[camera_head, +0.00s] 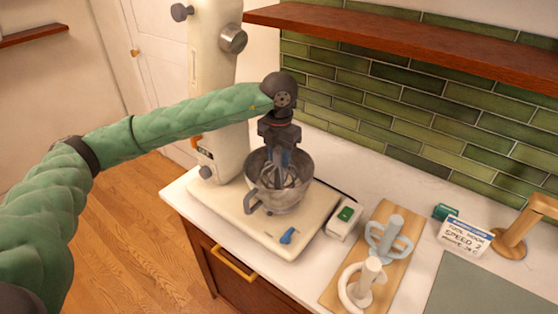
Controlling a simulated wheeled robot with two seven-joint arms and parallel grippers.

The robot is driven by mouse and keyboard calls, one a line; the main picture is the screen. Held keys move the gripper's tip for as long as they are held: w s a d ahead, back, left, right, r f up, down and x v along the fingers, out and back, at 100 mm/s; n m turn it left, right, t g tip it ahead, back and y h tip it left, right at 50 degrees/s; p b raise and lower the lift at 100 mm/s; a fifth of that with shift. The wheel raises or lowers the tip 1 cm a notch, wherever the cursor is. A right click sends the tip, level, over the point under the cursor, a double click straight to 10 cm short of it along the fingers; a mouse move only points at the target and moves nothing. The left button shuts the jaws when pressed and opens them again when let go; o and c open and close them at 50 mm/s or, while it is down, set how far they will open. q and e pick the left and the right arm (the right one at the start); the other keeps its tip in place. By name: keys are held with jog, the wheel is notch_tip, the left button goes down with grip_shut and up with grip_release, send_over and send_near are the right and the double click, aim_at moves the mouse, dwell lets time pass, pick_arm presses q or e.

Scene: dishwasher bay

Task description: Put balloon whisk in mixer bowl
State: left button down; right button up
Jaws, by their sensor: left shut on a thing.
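The grey metal mixer bowl (277,199) stands on the cream base of the stand mixer (248,218), with its handle toward the front left. My left gripper (283,150) points down directly above the bowl. It is shut on the balloon whisk (287,175), whose wire loops reach down inside the bowl's rim. The gripper hides the upper part of the whisk, and I cannot tell whether the wires touch the bowl's bottom. My right gripper is not in view.
The mixer's tall column (215,85) rises behind and left of the bowl. A wooden board (337,288) at the right holds two mixer attachments. A small box with a green button (346,216), a sign card (464,236) and a wooden stand (516,232) are on the counter. A shelf (420,48) overhangs behind.

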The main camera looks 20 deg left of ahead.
pick_arm(q)
jog(key=shift+f, duration=0.8)
jog(key=c, duration=1.1)
grip_release()
jog(key=shift+o, duration=0.2)
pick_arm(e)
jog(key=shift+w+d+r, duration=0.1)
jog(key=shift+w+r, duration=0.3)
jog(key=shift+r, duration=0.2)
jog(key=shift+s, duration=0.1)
